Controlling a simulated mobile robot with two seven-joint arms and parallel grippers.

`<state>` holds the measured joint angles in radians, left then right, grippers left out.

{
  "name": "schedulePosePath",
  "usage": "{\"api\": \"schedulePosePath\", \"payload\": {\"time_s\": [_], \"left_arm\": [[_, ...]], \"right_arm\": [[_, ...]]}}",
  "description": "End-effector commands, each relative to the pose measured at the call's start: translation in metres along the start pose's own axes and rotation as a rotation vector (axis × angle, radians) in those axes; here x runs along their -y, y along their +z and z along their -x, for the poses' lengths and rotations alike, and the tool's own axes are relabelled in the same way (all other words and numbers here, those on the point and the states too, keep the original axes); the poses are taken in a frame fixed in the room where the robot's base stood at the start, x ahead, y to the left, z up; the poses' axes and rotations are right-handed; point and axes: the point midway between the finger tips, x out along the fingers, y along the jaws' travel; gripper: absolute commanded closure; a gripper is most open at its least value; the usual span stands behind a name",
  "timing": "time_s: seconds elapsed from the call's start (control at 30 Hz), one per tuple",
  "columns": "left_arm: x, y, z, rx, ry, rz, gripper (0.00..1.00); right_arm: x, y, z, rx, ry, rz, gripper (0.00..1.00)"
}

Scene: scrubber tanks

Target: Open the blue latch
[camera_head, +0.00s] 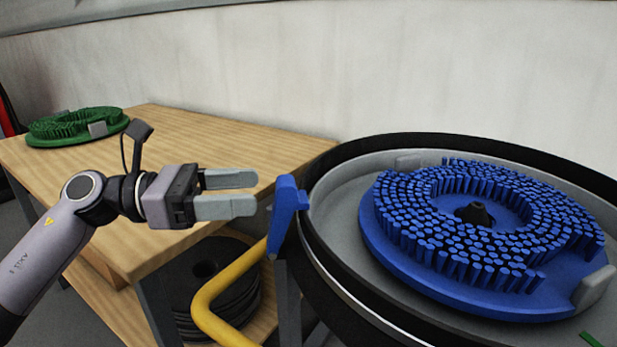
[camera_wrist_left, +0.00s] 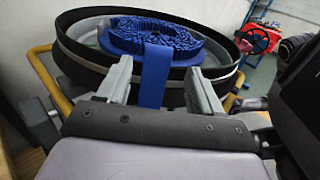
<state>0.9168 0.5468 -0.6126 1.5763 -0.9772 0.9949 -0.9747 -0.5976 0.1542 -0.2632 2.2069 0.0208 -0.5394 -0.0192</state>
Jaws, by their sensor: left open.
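The blue latch (camera_head: 287,212) stands upright at the left rim of the round black tank (camera_head: 325,262). In the left wrist view the blue latch (camera_wrist_left: 155,75) shows between my two fingers, in front of the tank rim. My left gripper (camera_head: 256,193) is open and empty, with its fingertips just left of the latch, apart from it in the head view. In the left wrist view the fingers of my left gripper (camera_wrist_left: 156,80) lie on either side of the latch. My right gripper is not in view.
A blue bristle brush disc (camera_head: 480,225) lies in the tank. A yellow bent tube (camera_head: 215,300) runs below the latch. A wooden table (camera_head: 215,145) with a green brush (camera_head: 78,126) stands behind my left arm. Dark discs (camera_head: 215,285) sit on its lower shelf.

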Motion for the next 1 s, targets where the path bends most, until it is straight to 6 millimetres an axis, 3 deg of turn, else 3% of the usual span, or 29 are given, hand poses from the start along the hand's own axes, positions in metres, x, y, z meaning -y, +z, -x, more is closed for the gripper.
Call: {"api": "schedulePosePath", "payload": {"time_s": [0.17, 0.6, 0.97, 1.0], "left_arm": [[0.000, 0.000, -0.006, -0.003, -0.002, -0.003, 0.34], [0.000, 0.000, -0.065, -0.002, -0.002, -0.002, 0.34], [0.000, 0.000, -0.071, -0.001, 0.000, -0.002, 0.34], [0.000, 0.000, -0.071, -0.001, 0.000, -0.002, 0.47]], "right_arm": [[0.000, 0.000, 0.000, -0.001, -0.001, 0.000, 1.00], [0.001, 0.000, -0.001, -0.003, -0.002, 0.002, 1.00], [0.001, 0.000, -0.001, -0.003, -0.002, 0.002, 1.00], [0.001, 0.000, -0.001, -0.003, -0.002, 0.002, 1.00]]}}
